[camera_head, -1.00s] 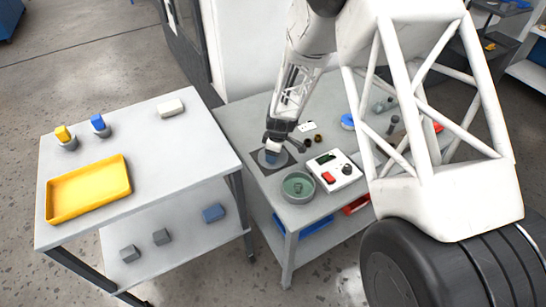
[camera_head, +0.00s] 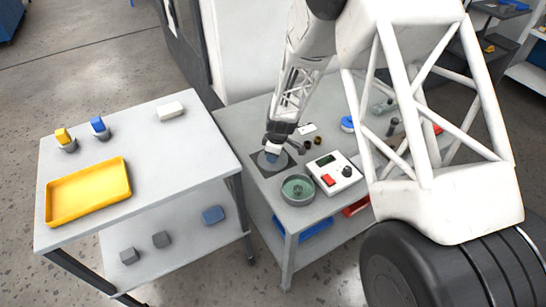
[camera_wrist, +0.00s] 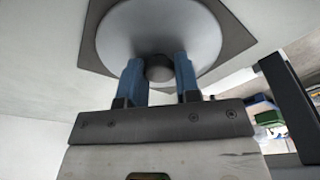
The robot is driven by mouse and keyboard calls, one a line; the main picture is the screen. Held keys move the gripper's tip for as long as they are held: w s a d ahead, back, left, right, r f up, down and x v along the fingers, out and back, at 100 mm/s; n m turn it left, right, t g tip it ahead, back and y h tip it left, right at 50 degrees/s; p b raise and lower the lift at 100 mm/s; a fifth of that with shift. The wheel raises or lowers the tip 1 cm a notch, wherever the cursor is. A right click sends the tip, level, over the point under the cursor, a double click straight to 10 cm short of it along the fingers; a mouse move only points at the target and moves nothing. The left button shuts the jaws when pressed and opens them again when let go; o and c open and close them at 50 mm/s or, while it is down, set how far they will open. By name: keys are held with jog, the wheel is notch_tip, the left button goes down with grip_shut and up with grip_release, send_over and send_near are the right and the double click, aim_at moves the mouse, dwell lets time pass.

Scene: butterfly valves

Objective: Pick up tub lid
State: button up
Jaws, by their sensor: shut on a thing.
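The tub lid (camera_wrist: 160,28) is a round grey disc with a dark knob (camera_wrist: 159,68) at its centre. In the wrist view, my gripper (camera_wrist: 158,76) has its two blue fingers closed on either side of the knob. In the head view, the lid (camera_head: 265,161) shows small over a dark square mat (camera_head: 286,169), partly hidden by my gripper (camera_head: 272,156). I cannot tell whether the lid touches the mat. A round green tub (camera_head: 298,189) with a small thing inside stands in front of the mat.
A separate table (camera_head: 150,145) at the left holds a yellow tray (camera_head: 88,192). My arm covers the right of the bench.

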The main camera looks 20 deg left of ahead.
jog(key=shift+r, duration=0.1)
notch_tip(320, 180, up, 10)
dwell(0.6)
dwell(0.6)
jog(key=s+d+f, duration=0.1)
jog(key=s+d, duration=1.1)
jog(key=shift+s+d+f, duration=0.2)
jog(key=shift+f, duration=0.15)
jog(key=shift+f, duration=0.1)
jog(key=shift+f, duration=2.05)
jog(key=shift+f, duration=0.2)
dwell(1.5)
